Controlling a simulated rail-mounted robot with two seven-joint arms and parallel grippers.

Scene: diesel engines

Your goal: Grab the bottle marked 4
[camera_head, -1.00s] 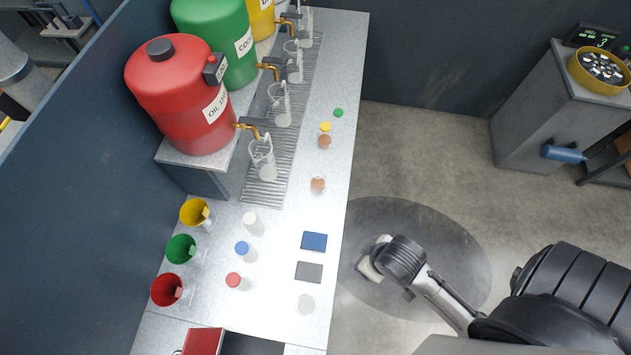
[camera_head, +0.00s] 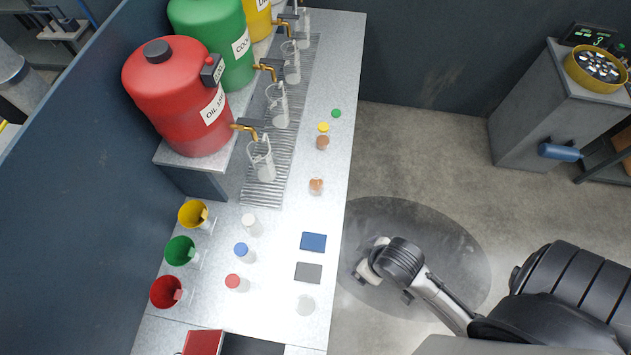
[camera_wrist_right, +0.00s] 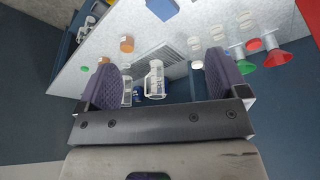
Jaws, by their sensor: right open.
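Small bottles stand on the light bench in the head view: one with a white cap (camera_head: 249,222), one with a blue cap (camera_head: 242,250), one with a red cap (camera_head: 234,282), and a clear one (camera_head: 305,304). Two orange-brown jars (camera_head: 315,186) stand farther back. No number 4 is legible on any of them. My right gripper (camera_head: 368,262) is off the bench's right edge, over the floor. In the right wrist view it (camera_wrist_right: 161,70) is open and empty; a clear jug (camera_wrist_right: 155,77) and the bench show beyond its fingers. My left gripper is out of view.
A red tank (camera_head: 180,100) and a green tank (camera_head: 215,40) with taps stand at the back left, with clear jugs below. Yellow, green and red funnels (camera_head: 166,292) line the left. A blue pad (camera_head: 313,242) and a grey pad (camera_head: 308,272) lie near the right edge.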

